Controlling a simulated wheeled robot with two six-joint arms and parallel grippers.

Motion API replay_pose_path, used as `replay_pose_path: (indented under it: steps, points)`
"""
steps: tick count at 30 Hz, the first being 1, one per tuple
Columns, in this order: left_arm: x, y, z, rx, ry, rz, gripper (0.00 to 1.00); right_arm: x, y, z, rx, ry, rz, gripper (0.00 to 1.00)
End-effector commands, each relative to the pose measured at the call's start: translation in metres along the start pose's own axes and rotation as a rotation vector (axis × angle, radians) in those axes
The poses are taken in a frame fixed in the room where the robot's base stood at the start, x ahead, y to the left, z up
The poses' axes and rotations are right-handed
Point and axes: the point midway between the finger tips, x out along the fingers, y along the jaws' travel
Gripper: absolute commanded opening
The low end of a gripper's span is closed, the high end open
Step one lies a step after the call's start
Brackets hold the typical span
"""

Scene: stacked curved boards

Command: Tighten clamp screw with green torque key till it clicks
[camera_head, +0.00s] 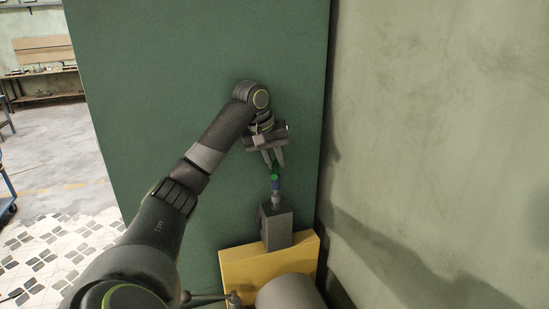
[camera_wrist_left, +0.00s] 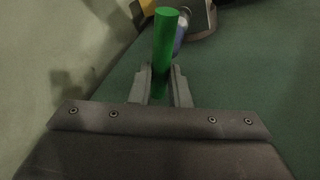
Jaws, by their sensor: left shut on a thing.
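The green torque key (camera_head: 275,171) is between the fingertips of my left gripper (camera_head: 273,160), which is shut on it. Its green handle (camera_wrist_left: 164,42) stands out between the fingers of my left gripper (camera_wrist_left: 162,84) in the wrist view. A blue part (camera_head: 276,184) shows just below the green in the head view. Under that is a grey screw-like tip (camera_head: 276,198) on top of the dark grey clamp block (camera_head: 277,229). The key lines up with this top, but I cannot tell whether it is seated on the screw. My right gripper is out of view.
The clamp block stands on a yellow block (camera_head: 240,266) by a grey rounded part (camera_head: 290,293). A tall green panel (camera_head: 180,60) lies behind my arm, and a pale wall (camera_head: 440,120) stands to the right. A workbench (camera_head: 45,71) is far left, beyond open floor.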

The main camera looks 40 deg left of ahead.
Motion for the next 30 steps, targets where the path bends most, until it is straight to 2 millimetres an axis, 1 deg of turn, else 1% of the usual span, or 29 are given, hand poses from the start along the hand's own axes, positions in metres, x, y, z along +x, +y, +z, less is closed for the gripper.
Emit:
replay_pose_path:
  steps: [14,30]
  points:
    - [0.001,0.0,0.0,0.0,0.0,0.0,0.0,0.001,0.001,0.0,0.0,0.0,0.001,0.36]
    - [0.011,-0.003,0.003,0.0,0.0,0.0,0.0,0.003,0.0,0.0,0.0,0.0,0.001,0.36]
